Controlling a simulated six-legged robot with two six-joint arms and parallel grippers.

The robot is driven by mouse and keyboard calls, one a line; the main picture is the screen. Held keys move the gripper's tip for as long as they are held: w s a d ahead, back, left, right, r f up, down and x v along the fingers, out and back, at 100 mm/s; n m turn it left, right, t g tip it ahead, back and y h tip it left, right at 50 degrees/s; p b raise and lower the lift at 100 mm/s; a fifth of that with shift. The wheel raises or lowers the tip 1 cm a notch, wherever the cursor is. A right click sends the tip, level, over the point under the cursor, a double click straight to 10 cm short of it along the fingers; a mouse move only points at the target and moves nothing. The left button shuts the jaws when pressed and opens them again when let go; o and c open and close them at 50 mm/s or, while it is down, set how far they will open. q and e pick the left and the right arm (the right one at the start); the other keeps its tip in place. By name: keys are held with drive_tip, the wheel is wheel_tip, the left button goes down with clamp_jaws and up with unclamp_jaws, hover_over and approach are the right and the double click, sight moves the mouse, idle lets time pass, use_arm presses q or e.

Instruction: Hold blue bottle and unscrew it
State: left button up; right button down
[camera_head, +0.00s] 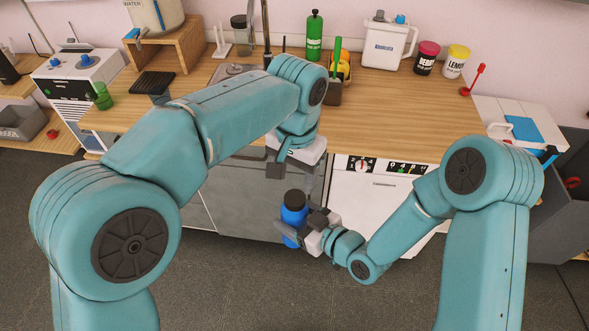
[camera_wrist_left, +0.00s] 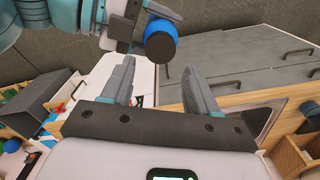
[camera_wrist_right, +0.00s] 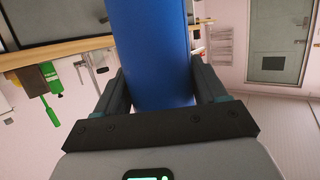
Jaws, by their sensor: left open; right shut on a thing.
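The blue bottle (camera_head: 292,216) has a black cap (camera_head: 294,198) and is held roughly upright in front of the lower cabinets. My right gripper (camera_head: 303,228) is shut around its body from the right. In the right wrist view the blue body (camera_wrist_right: 152,45) fills the space between the fingers (camera_wrist_right: 155,88). My left gripper (camera_head: 296,177) is open, above the bottle and apart from it. In the left wrist view the black cap (camera_wrist_left: 161,46) lies just beyond the gap between the open fingers (camera_wrist_left: 160,72), with some blue body showing behind it.
A wooden counter (camera_head: 400,115) runs behind, with a green bottle (camera_head: 314,36), a white jug (camera_head: 388,45), and pink (camera_head: 427,58) and yellow (camera_head: 456,62) jars. A white appliance (camera_head: 360,205) and grey cabinet doors (camera_head: 245,195) stand below. The floor in front is clear.

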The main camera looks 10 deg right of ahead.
sight(295, 198)
use_arm(q)
wheel_tip(295, 198, down, 7)
drive_tip(key=shift+s, duration=0.1)
idle(0.3)
drive_tip(key=c, duration=0.9)
drive_tip(key=shift+r, duration=0.2)
drive_tip(key=shift+r, duration=0.95)
